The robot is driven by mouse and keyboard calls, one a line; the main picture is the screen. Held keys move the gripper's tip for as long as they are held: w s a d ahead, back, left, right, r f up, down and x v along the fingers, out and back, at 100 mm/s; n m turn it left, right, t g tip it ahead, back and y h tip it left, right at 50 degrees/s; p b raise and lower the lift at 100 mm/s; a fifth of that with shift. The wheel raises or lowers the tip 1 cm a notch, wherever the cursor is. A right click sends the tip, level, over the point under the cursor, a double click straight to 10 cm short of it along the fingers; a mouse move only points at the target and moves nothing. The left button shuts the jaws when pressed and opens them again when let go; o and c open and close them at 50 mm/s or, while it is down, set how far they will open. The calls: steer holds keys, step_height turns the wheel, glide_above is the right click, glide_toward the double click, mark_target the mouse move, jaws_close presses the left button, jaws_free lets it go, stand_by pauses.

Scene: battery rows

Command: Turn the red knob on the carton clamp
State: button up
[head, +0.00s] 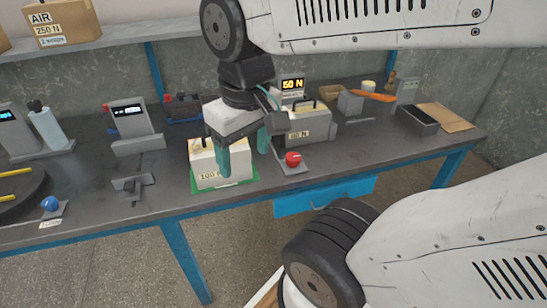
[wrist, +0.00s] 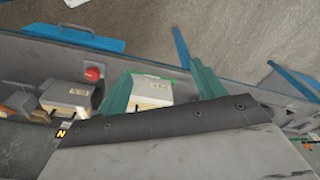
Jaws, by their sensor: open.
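The red knob (head: 292,159) sits on a small grey plate near the table's front edge, just right of the green mat. It also shows in the wrist view (wrist: 93,74), left of my fingers. The carton clamp (head: 318,137) appears to be the grey fixture behind the knob, with a pale carton (head: 308,122) in it and a lit "50 N" display above. My gripper (head: 244,153) is open, its teal fingers pointing down over a pale "100" carton (head: 207,165) on the green mat (head: 222,185). In the wrist view this carton (wrist: 152,92) shows between the fingers.
A blue knob (head: 50,203) sits at the table's far left front. Grey display units (head: 130,118) stand at the back left. A dark open box (head: 417,120) and an orange item (head: 373,96) lie to the right.

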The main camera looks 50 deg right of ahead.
steer(key=w+d+f+m, duration=0.2)
steer(key=w+d+f, duration=0.1)
steer(key=w+d, duration=0.5)
steer(key=m+g, duration=0.1)
steer(key=m, duration=0.3)
glide_above(293, 156)
step_height(293, 156, down, 13)
steer(key=shift+a+r, duration=0.1)
step_height(293, 156, down, 7)
steer(key=shift+r, duration=0.1)
steer(key=shift+f, duration=0.7)
steer(key=c, duration=1)
